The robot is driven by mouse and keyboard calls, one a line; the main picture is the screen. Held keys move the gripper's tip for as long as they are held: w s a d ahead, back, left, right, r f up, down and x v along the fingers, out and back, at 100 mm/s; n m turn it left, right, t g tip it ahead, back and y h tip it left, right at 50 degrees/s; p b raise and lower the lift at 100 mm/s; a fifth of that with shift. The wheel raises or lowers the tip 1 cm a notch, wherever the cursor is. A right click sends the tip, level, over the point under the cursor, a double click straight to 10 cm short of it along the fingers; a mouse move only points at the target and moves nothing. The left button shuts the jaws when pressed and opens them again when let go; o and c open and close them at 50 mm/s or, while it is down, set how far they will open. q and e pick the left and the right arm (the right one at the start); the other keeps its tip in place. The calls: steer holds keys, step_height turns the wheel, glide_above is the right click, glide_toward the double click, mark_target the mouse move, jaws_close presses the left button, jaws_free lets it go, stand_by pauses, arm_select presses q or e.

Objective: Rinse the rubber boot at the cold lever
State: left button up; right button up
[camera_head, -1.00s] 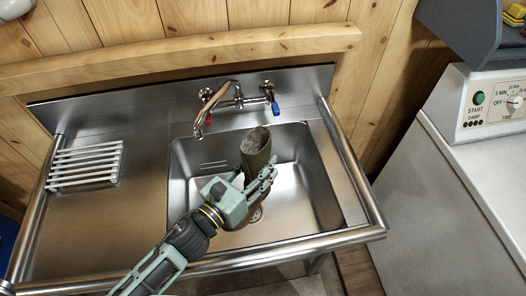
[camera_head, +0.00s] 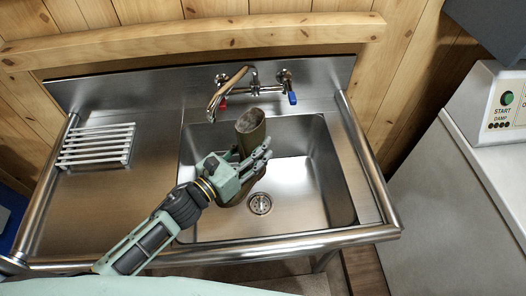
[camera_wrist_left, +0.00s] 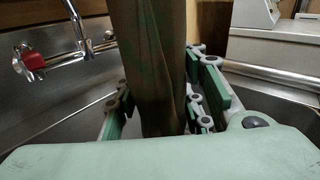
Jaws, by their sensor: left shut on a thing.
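The rubber boot (camera_head: 251,127) is olive green, held upright with its open top facing up, over the steel sink basin (camera_head: 318,180). My left gripper (camera_head: 245,170) is shut on the boot's shaft. In the left wrist view the boot (camera_wrist_left: 158,70) stands between the fingers. The cold lever (camera_head: 292,98), with a blue end, is at the right of the wall tap; the red lever (camera_head: 222,104) is at its left. The spout (camera_head: 213,104) ends left of the boot's top. No water is seen running. My right gripper is not in view.
A drain (camera_head: 260,203) lies in the basin floor. A white rack (camera_head: 97,146) sits on the drainboard at left. A steel rail (camera_head: 362,165) edges the sink. A pale machine with a green START button (camera_head: 507,98) stands at right.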

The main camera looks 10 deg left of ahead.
arm_select(q)
steer(key=w+a, duration=0.1)
steer(key=w+a+b, duration=0.1)
steer(key=a, duration=0.1)
steer(key=w+a+f, duration=0.1)
steer(key=shift+a, duration=0.15)
steer(key=shift+w+a+f+b, duration=0.2)
steer(key=shift+w+a+b, duration=0.55)
steer(key=shift+a, duration=0.25)
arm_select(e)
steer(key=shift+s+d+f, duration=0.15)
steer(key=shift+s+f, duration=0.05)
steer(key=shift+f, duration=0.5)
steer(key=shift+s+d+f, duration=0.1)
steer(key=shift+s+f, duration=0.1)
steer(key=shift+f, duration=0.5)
